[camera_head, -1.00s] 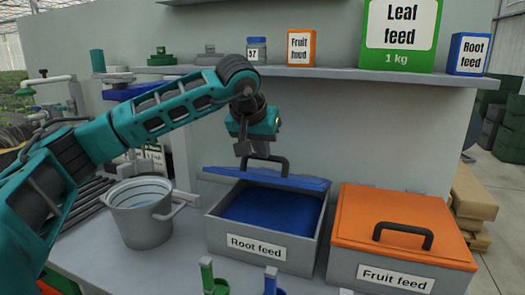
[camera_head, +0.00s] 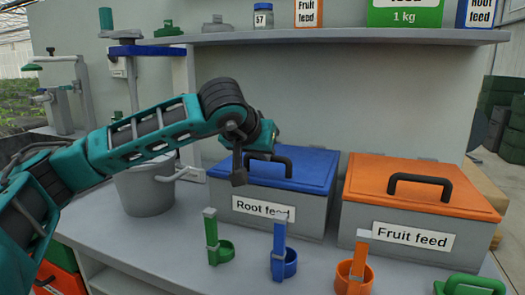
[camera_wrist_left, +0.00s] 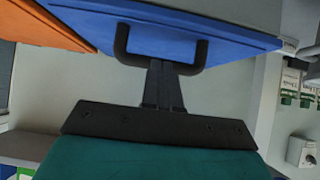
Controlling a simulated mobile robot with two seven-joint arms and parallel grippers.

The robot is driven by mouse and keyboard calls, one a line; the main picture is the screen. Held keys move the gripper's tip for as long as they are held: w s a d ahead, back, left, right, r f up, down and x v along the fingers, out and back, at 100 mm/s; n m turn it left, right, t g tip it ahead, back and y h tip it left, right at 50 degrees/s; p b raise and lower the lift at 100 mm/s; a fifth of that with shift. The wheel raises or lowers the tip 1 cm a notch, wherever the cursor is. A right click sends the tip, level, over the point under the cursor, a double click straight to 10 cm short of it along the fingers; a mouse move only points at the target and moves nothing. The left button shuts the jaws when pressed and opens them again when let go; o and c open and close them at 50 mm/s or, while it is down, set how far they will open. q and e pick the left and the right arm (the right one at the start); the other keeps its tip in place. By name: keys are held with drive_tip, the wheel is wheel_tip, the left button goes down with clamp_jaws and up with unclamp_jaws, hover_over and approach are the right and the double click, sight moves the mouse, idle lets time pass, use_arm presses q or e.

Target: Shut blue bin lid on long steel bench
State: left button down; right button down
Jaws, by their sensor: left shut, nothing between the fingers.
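The blue lid (camera_head: 300,168) lies down on the grey bin labelled "Root feed" (camera_head: 308,217), on the steel bench. It looks level, with no gap that I can see along its front. Its black handle (camera_head: 285,163) is partly behind my left wrist. My left gripper (camera_head: 238,174) is shut and empty at the left front part of the lid. In the left wrist view, its closed fingers (camera_wrist_left: 162,82) appear close to the handle (camera_wrist_left: 122,45) against the blue lid (camera_wrist_left: 170,42); contact is unclear. My right gripper is out of view.
An orange-lidded "Fruit feed" bin (camera_head: 385,220) stands right of the blue one. A grey bucket (camera_head: 145,190) is on the left behind my arm. Green (camera_head: 212,240), blue (camera_head: 280,250) and orange (camera_head: 357,270) holders stand in front. A shelf (camera_head: 340,37) runs above.

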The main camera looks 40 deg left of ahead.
use_arm(q)
drive_tip(key=shift+f, duration=0.1)
idle(0.3)
drive_tip(key=shift+r+p, duration=0.55)
drive_tip(key=shift+r, duration=0.1)
drive_tip(key=p+v, duration=0.3)
drive_tip(key=v, duration=0.9)
drive_tip(key=shift+r+p, duration=0.3)
drive_tip(key=shift+r, duration=0.05)
